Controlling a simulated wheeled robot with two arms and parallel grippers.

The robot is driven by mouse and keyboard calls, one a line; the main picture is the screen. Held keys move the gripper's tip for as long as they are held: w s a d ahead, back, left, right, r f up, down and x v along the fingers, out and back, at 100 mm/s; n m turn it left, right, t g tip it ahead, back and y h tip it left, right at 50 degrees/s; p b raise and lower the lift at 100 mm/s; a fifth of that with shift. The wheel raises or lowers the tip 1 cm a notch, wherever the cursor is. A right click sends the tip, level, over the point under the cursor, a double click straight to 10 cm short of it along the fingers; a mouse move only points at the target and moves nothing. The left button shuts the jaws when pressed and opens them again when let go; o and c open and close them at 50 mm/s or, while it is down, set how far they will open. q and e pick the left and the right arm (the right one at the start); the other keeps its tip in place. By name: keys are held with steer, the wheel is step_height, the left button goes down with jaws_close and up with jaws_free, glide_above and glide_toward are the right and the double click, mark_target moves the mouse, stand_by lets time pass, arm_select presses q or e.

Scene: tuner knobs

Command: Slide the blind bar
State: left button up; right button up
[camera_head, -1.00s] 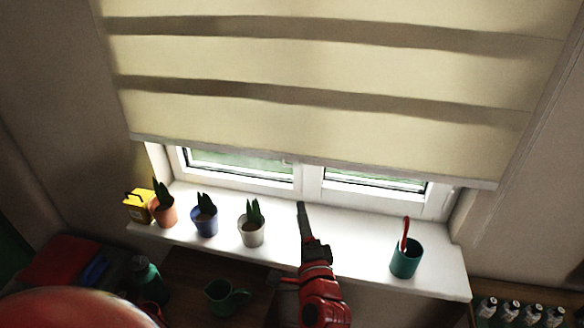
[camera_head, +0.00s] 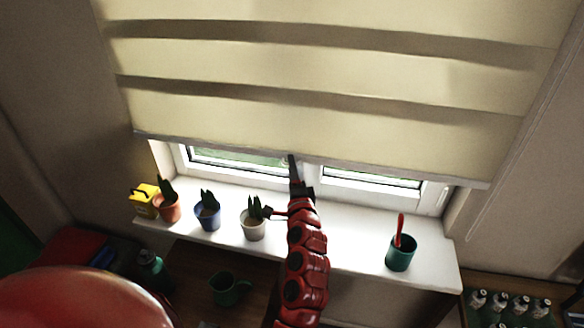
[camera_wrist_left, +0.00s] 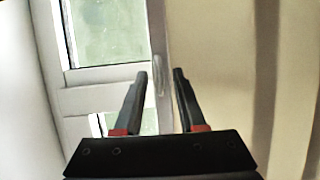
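The blind (camera_head: 320,70) is cream with dark horizontal bands and hangs over the upper window. Its pale bottom bar (camera_head: 400,173) runs along the lower hem and slopes slightly down to the right. My left gripper (camera_head: 292,158) reaches up to the bar left of its middle. In the left wrist view my left gripper (camera_wrist_left: 159,72) is open, and its fingertips lie on either side of the strip of the bar (camera_wrist_left: 157,35). I cannot tell whether they touch it. My right gripper is out of view.
My arm passes close to the white pot. Several bottles (camera_head: 520,305) stand at lower right.

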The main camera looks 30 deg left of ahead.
arm_select(q)
jaws_close()
stand_by(1.4)
